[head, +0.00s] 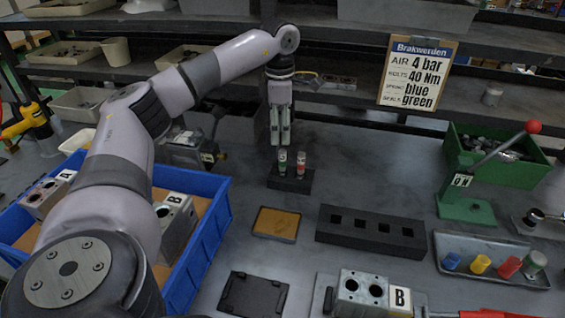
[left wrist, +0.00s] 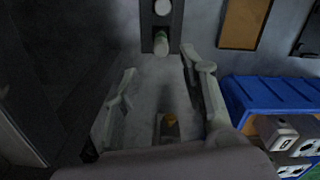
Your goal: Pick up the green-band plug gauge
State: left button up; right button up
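The green-band plug gauge (head: 282,163) stands upright in a small black stand (head: 290,183) at the middle of the bench. A red-band gauge (head: 300,166) stands beside it on the right. My left gripper (head: 280,143) points down just above and behind the green-band gauge. In the left wrist view the green-band gauge (left wrist: 161,42) shows beyond the open fingers (left wrist: 159,66), with nothing between them. The stand (left wrist: 148,42) shows there too. I cannot tell the exact gap between fingertips and gauge. My right gripper is out of view.
A black block with square holes (head: 370,245) and an orange-topped pad (head: 276,224) lie in front of the stand. A blue crate (head: 215,215) with valve blocks is at left. A green lever press (head: 466,208) and a tray of coloured pieces (head: 490,244) are at right.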

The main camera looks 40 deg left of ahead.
aim_at(282, 150)
pick_arm(q)
notch_tip(282, 150, down, 3)
jog(key=shift+r, duration=0.1)
jog(key=shift+d+f, duration=0.15)
jog(key=shift+f, duration=0.7)
notch_tip(282, 150, down, 4)
jog(key=shift+w+d+f+p, duration=0.1)
jog(key=shift+d+f+p, duration=0.1)
jog(key=shift+p, duration=0.1)
jog(key=shift+c, duration=0.2)
grip_shut()
